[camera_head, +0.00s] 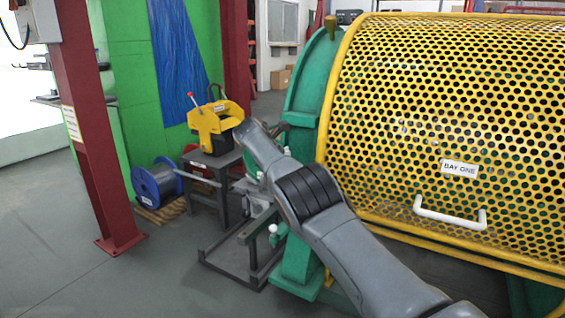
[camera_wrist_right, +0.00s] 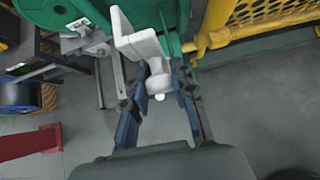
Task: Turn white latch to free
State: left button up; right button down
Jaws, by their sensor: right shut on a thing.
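The white latch (camera_wrist_right: 143,47) shows in the right wrist view against the green machine frame (camera_wrist_right: 150,14). It has a flat plate and a stubby lower end. My right gripper (camera_wrist_right: 164,88) has its two fingers on either side of that lower end and is shut on it. In the head view my right arm crosses in front of the machine from the lower right. Its gripper and the latch cannot be made out there. My left gripper is not in view.
A yellow perforated guard (camera_head: 440,110) with a white handle (camera_head: 450,215) and a "BAY ONE" label fills the right. A red post (camera_head: 92,130), a blue spool (camera_head: 157,184) and a yellow device (camera_head: 214,121) on a stand are left. Floor at far left is clear.

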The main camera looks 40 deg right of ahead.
jog(key=shift+r, duration=0.2)
jog(key=c, duration=1.1)
grip_release()
jog(key=shift+f, duration=0.15)
jog(key=shift+a+f, duration=0.15)
